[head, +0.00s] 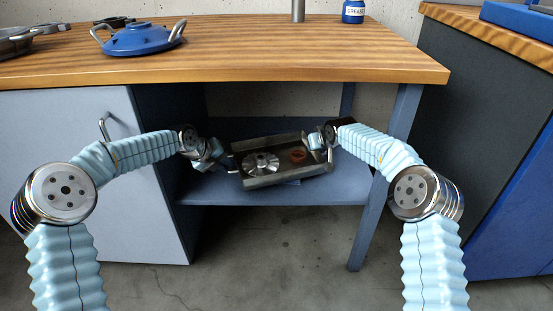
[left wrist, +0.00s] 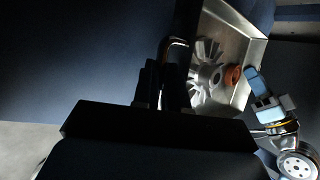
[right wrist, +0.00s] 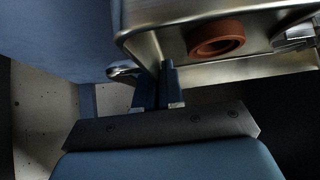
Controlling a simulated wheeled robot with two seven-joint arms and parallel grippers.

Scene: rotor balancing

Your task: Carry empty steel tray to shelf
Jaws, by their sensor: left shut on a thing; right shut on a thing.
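A steel tray (head: 285,179) with low walls is at the lower shelf (head: 330,192) under the bench. It is not empty: a finned metal rotor (head: 262,163) and a red-brown ring (head: 297,156) lie in it. My left gripper (head: 224,160) is shut on the tray's left handle, which shows in the left wrist view. My right gripper (head: 326,143) is shut at the right end; the right wrist view shows its fingers (right wrist: 165,88) at the handle (right wrist: 124,72). The tray looks slightly tilted. I cannot tell whether its underside touches the shelf.
The wooden benchtop (head: 240,60) overhangs the shelf. A grey cabinet (head: 90,130) bounds the opening on the left, a blue leg (head: 378,190) on the right.

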